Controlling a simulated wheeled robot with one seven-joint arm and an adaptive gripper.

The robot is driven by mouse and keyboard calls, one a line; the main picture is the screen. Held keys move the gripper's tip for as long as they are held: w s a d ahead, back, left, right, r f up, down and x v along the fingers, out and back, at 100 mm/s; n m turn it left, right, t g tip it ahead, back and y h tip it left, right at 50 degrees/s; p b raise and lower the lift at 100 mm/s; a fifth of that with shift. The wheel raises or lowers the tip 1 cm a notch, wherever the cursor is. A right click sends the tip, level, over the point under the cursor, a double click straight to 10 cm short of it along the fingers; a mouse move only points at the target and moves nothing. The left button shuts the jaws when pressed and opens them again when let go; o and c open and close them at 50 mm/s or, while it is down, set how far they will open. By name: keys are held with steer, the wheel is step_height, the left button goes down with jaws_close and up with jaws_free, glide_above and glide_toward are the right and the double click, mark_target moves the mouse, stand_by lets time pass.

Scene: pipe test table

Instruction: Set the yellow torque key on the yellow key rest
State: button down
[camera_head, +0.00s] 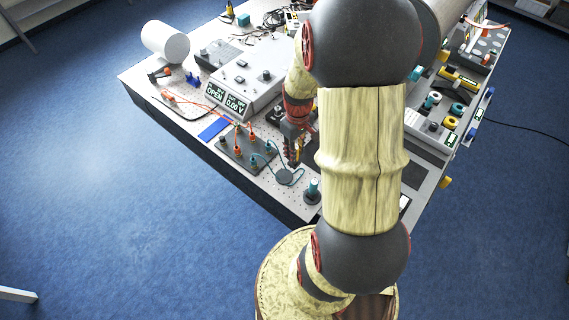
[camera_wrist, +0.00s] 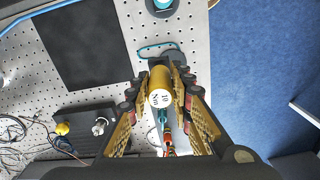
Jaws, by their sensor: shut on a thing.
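The yellow torque key (camera_wrist: 159,82), its round end marked "10 Nm", sits between the fingers of my gripper (camera_wrist: 162,100) in the wrist view. My gripper is shut on it, with one finger on each side. In the head view my gripper (camera_head: 292,150) is over the near part of the table, just right of a grey panel with cables; the key cannot be made out there. I cannot tell for sure which thing is the yellow key rest. A yellow cylinder (camera_head: 459,78) lies in the rack at the right, and a yellow ring (camera_head: 450,122) is nearer.
The perforated table (camera_head: 262,185) carries a grey cable panel (camera_head: 243,150), a meter box reading "OPEN" (camera_head: 245,78) and a white cylinder (camera_head: 166,43). A teal-topped post (camera_head: 313,190) stands near the front edge. A black mat (camera_wrist: 84,45) lies left in the wrist view.

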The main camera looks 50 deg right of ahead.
steer(key=shift+w+a+f, duration=0.4)
steer(key=shift+f, duration=0.85)
steer(key=shift+w+a+f, duration=0.45)
steer(key=shift+f, duration=0.75)
steer(key=shift+w+a+f, duration=0.4)
steer(key=shift+f, duration=0.85)
steer(key=shift+f, duration=0.1)
steer(key=shift+f, duration=0.15)
steer(key=c, duration=1.6)
jaws_free()
step_height(320, 180, up, 12)
steer(key=a+r+t, duration=0.2)
steer(key=a+r, duration=0.9)
steer(key=r, duration=0.3)
steer(key=s+a+r+t, duration=0.1)
steer(key=s+a+r, duration=0.1)
steer(key=a, duration=0.2)
steer(key=s+a+r+t, duration=0.1)
steer(key=s+a+r, duration=0.2)
steer(key=a, duration=0.1)
steer(key=s+a+r+t, duration=0.1)
steer(key=s+a+r, duration=0.1)
steer(key=a+r, duration=0.1)
steer(key=shift+s+a+r+n+t, duration=0.2)
steer(key=shift+a+n+t, duration=0.1)
steer(key=shift+a+n, duration=0.1)
